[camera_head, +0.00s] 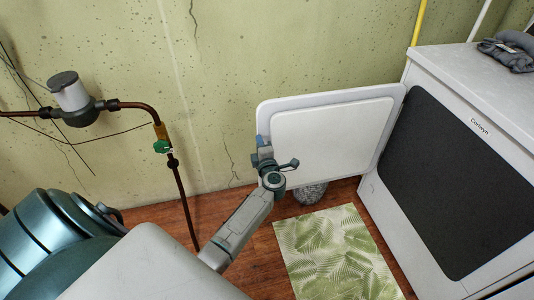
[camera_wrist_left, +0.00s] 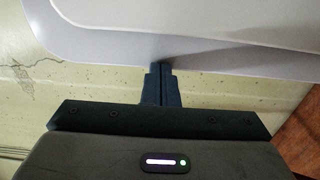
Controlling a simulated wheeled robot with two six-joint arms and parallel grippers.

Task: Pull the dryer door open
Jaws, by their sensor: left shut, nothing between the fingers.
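The white dryer (camera_head: 450,75) stands at the right in the head view, with a large dark area (camera_head: 440,180) on its front. Its white door (camera_head: 330,135) stands swung wide open to the left, joined near the dryer's left front edge. My left gripper (camera_head: 262,145) is at the door's free left edge, shut and empty. In the left wrist view the closed fingers (camera_wrist_left: 160,82) point at the door's rim (camera_wrist_left: 130,62) and appear to touch or nearly touch it. My right gripper is not in view.
A leaf-patterned mat (camera_head: 335,255) lies on the wooden floor before the dryer. A rounded grey object (camera_head: 310,193) sits under the door. A pipe with a green valve (camera_head: 162,147) runs along the cracked wall at left. Dark cloth (camera_head: 510,52) lies on the dryer.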

